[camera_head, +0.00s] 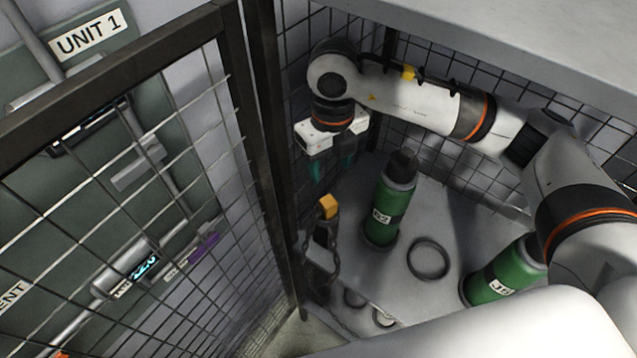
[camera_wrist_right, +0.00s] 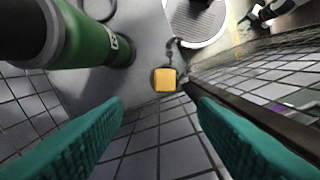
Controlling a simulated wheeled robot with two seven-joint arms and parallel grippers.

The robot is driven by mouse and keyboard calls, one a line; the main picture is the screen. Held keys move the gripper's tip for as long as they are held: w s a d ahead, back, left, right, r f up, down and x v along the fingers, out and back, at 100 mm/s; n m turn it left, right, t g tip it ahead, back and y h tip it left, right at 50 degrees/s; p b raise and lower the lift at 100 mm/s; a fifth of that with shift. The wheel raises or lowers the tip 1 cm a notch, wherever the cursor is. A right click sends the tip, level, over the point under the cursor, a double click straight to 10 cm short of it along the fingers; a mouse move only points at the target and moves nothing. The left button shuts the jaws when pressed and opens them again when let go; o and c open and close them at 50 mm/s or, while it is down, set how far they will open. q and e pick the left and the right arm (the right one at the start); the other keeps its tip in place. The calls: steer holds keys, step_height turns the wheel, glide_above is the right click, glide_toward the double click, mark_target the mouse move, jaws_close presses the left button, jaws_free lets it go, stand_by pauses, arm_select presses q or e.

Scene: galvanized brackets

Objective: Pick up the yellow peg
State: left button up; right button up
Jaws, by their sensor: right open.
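The yellow peg (camera_head: 328,207) has a square yellow head and stands on a dark post with a chain beside the mesh door's frame. It also shows in the right wrist view (camera_wrist_right: 165,79), near the middle, beyond the fingertips. My right gripper (camera_head: 331,172) hangs above the peg in the head view, with its teal fingers pointing down. In the right wrist view its two teal fingers (camera_wrist_right: 160,112) are spread apart with nothing between them. The peg is not touched by either finger. My left gripper is not in view.
A green cylinder (camera_head: 388,205) stands close right of the peg, and also shows in the right wrist view (camera_wrist_right: 85,35). Another green cylinder (camera_head: 505,275) and a dark ring (camera_head: 428,258) lie further right. The mesh door's dark post (camera_head: 262,150) stands close left.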

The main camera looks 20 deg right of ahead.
mark_target(329, 201)
step_height(329, 201, down, 2)
steer(key=shift+f+p, duration=0.1)
steer(key=shift+p, duration=0.55)
steer(key=shift+s+f+p, duration=0.65)
steer(key=shift+s+f, duration=0.3)
steer(key=shift+s, duration=0.15)
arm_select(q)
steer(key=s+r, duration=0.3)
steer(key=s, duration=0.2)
arm_select(e)
steer(key=shift+w+f, duration=0.1)
steer(key=shift+f, duration=0.7)
steer(key=f+p, duration=0.1)
steer(key=f, duration=0.1)
steer(key=w+f+p, duration=0.1)
steer(key=f+p, duration=0.1)
steer(key=shift+a+f+p, duration=0.15)
steer(key=shift+a+p, duration=0.05)
steer(key=shift+p, duration=0.1)
steer(key=shift+s+f, duration=0.15)
steer(key=shift+f, duration=0.5)
steer(key=c, duration=1.1)
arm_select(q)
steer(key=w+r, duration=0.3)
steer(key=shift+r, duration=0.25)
arm_select(e)
steer(key=shift+c, duration=0.2)
